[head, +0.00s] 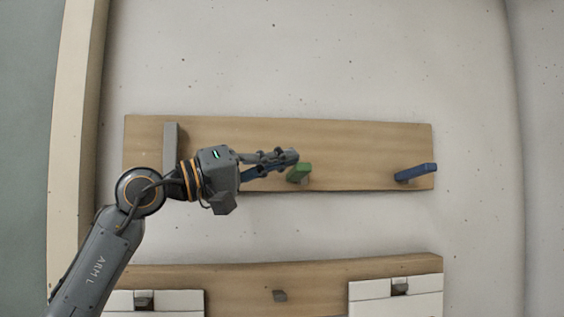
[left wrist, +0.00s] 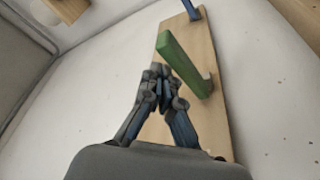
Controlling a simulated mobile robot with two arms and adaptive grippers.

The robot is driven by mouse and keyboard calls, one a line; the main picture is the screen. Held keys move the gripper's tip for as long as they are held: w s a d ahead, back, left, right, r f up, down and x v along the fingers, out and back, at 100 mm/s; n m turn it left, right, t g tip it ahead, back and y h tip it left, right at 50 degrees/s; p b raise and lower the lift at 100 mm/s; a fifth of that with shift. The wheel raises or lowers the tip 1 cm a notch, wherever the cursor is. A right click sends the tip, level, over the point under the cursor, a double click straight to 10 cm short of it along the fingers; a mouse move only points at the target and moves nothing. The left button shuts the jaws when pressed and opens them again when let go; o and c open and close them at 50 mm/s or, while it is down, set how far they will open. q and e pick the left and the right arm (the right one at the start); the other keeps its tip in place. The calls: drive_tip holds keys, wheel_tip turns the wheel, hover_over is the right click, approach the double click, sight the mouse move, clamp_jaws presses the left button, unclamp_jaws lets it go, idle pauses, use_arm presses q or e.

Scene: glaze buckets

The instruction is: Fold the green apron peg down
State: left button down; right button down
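The green apron peg (head: 299,173) sticks out from the middle of a wooden board (head: 350,145) on the wall. In the left wrist view the green peg (left wrist: 185,62) stands out from the board (left wrist: 213,120) and tilts to the left. My left gripper (head: 292,157) is at the peg, just beside its upper left end in the head view. In the left wrist view its fingertips (left wrist: 163,78) are close together near the peg's side, with nothing seen between them. I cannot tell whether they touch the peg. My right gripper is not in view.
A blue peg (head: 415,172) sticks out at the board's right end, and a grey peg (head: 171,147) stands upright at its left. Bare wall lies between the boards.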

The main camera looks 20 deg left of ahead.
use_arm(q)
drive_tip(key=shift+d+f, duration=0.25)
drive_tip(key=shift+f, duration=0.25)
drive_tip(key=shift+a, duration=0.1)
drive_tip(key=r+v, duration=0.1)
drive_tip(key=v, duration=1.1)
drive_tip(key=shift+a, duration=0.15)
drive_tip(key=shift+s, duration=0.1)
